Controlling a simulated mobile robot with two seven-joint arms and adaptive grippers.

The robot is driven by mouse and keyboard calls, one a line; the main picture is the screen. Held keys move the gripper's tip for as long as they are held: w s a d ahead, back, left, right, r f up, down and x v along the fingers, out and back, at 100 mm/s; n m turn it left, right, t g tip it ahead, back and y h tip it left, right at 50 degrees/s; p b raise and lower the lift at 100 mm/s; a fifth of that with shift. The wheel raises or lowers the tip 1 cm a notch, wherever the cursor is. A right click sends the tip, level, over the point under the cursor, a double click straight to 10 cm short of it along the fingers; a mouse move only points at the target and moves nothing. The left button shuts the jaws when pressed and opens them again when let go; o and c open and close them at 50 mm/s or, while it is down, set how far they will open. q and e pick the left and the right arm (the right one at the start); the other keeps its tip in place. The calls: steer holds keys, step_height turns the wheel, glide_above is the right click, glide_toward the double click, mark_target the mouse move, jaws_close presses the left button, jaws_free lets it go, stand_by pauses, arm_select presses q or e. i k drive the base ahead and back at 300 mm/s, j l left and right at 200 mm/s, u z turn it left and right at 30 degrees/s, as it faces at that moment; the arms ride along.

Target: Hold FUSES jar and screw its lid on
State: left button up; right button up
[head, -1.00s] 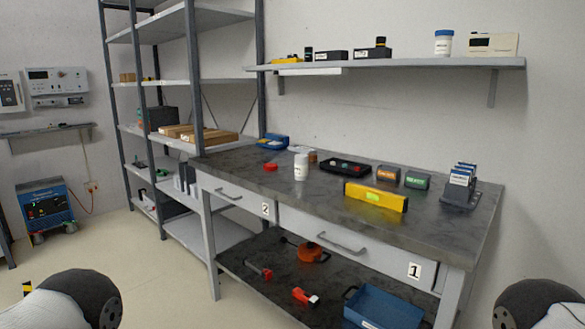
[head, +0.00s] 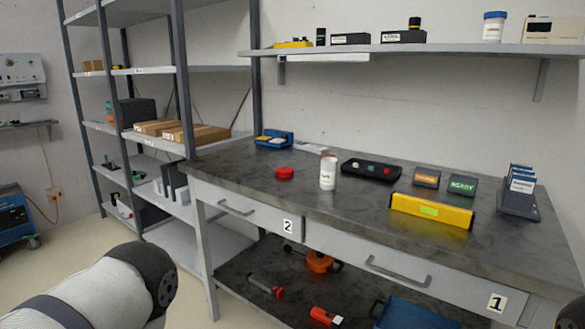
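A white jar (head: 328,173) stands upright on the dark workbench in the head view, left of the middle of the top. Its label is too small to read, so I cannot tell if it says FUSES. A red lid (head: 284,173) lies on the bench to the left of the jar, apart from it. A part of my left arm shows at the bottom left, but its gripper is out of view. Only a dark bit of my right arm shows at the bottom right edge. Neither gripper is seen.
A yellow level (head: 431,212) lies at the bench's front, right of the jar. A black tray (head: 371,170) is behind it. A blue bin (head: 274,140) stands at the back left. A wall shelf (head: 420,51) hangs above. The bench front left is clear.

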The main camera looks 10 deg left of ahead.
mark_target(328, 165)
steer(key=i+j+z, duration=0.3)
steer(key=j, duration=0.4)
steer(key=j+z, duration=0.3)
steer(key=j, duration=0.45)
steer(key=i+j+z, duration=0.1)
steer(key=j+z, duration=0.2)
steer(key=j, duration=0.5)
